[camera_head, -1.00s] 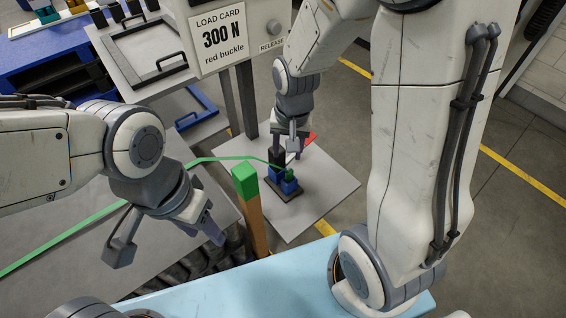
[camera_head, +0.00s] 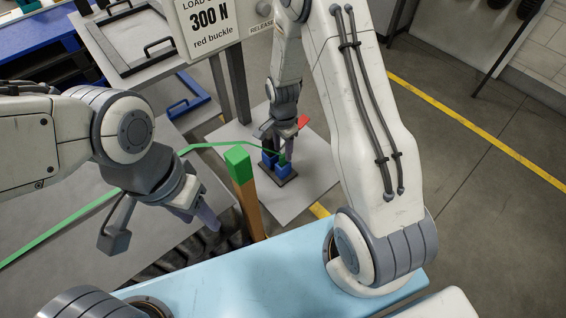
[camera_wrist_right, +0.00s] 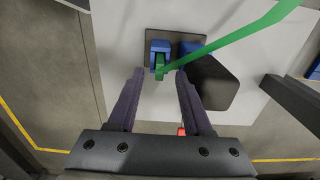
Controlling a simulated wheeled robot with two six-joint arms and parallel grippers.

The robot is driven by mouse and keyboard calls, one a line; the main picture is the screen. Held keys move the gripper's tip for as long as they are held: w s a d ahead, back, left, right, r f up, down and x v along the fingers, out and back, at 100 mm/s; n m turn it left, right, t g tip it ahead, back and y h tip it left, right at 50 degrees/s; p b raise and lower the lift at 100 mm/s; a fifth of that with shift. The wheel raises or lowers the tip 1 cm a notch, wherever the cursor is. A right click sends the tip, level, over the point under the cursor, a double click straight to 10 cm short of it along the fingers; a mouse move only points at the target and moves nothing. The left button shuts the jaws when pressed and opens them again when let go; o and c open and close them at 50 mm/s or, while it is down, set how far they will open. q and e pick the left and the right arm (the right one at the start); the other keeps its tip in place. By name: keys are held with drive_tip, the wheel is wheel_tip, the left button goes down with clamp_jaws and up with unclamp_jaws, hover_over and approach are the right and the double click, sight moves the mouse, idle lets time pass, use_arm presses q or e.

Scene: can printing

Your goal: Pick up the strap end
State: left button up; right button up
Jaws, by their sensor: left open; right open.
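The green strap (camera_head: 225,144) runs from the lower left to the blue block fixture (camera_head: 268,160) on a grey plate. Its end (camera_wrist_right: 159,68) hangs down at a blue block in the right wrist view. My right gripper (camera_wrist_right: 160,74) is open, with one finger on each side of the strap end; I cannot tell whether they touch it. In the head view, this gripper (camera_head: 278,142) is over the fixture and partly hides it. My left gripper (camera_head: 160,228) is open and empty over the grey table at left.
A green-topped orange post (camera_head: 247,192) stands just left of the fixture. A "300 N red buckle" load card (camera_head: 209,24) is behind. A red part (camera_head: 303,121) shows by the right gripper. A dark block (camera_wrist_right: 212,83) stands beside the blue blocks.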

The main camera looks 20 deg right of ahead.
sight(283, 155)
drive_tip(key=shift+f, duration=2)
clamp_jaws()
drive_tip(key=shift+r, duration=0.15)
